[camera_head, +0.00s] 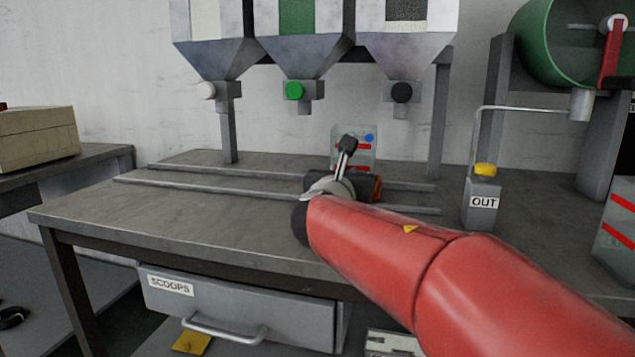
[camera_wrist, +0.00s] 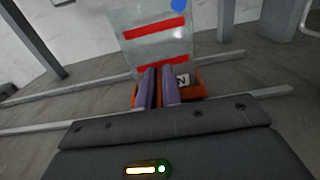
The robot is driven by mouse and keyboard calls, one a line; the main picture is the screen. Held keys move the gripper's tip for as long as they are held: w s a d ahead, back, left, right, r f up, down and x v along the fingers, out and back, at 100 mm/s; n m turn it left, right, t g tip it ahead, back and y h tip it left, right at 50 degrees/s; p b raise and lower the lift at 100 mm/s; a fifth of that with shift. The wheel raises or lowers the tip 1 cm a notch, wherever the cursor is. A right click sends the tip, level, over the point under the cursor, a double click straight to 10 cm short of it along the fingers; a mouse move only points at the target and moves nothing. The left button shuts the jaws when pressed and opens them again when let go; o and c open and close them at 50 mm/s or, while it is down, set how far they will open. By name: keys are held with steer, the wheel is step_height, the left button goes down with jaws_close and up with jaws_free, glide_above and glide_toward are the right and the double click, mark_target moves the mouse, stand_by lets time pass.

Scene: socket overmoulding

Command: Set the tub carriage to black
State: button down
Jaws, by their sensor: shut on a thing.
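The tub carriage (camera_head: 377,187) is an orange-red block at the front of the clear tub with red bands (camera_head: 367,153). It sits at the rails, and in the head view the tub is between the green-knob and black-knob spouts, nearer the black one. In the wrist view the carriage (camera_wrist: 200,92) lies below the tub (camera_wrist: 160,40). The hopper with the black knob (camera_head: 401,92) stands up and right of the tub.
The two rails (camera_head: 210,182) run across the table, clear on the left. White (camera_head: 206,91) and green (camera_head: 294,90) knobs are on the other hoppers. Right stand an OUT post with a yellow button (camera_head: 485,170) and a green drum (camera_head: 555,45). A SCOOPS drawer (camera_head: 240,305) is below.

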steer(key=s+d, duration=0.1)
steer(key=d, duration=0.2)
steer(key=s+d+b, duration=0.1)
steer(key=d, duration=0.2)
steer(key=s+d+b, duration=0.1)
steer(key=d, duration=0.2)
steer(key=shift+s, duration=0.1)
steer(key=c, duration=1.6)
jaws_free()
steer(key=shift+d, duration=0.1)
steer(key=shift+o, duration=0.2)
steer(key=shift+s, duration=0.1)
steer(key=v, duration=0.7)
steer(key=shift+s+a+p, duration=0.2)
steer(key=shift+s+p, duration=0.1)
steer(key=shift+s, duration=0.05)
